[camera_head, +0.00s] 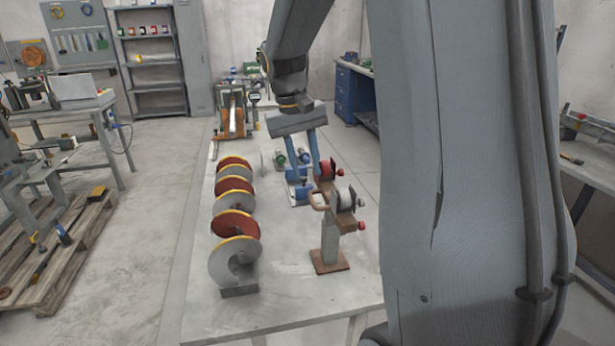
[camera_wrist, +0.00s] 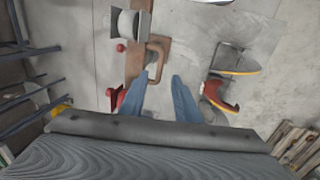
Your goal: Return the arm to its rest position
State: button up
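My gripper (camera_head: 306,172) hangs over the table with its two blue fingers pointing down. A positioner stand (camera_head: 330,240) with a brown base plate, a brown loop handle and red knobs is close by, lower right of the fingers. In the wrist view the loop handle (camera_wrist: 157,48) is just beyond the left fingertip; I cannot tell whether they touch.
The auger (camera_head: 235,225), red and grey flights with yellow edges, lies along the table's left side. Blue-and-green devices (camera_head: 298,185) and a clamp fixture (camera_head: 232,118) stand farther back. The table's front (camera_head: 300,305) is clear. A pallet (camera_head: 60,245) is on the left floor.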

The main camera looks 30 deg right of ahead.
dwell(0.4)
jog(key=s+a+f+n+t+y, duration=0.1)
jog(key=s+a+f+n+y, duration=0.1)
jog(key=s+a+f, duration=0.9)
jog(key=s+a+n, duration=0.1)
jog(key=s+a, duration=0.2)
jog(key=s, duration=0.1)
jog(key=shift+s+f+t, duration=0.15)
jog(key=shift+s+t, duration=0.15)
jog(key=shift+t, duration=0.1)
dwell(1.1)
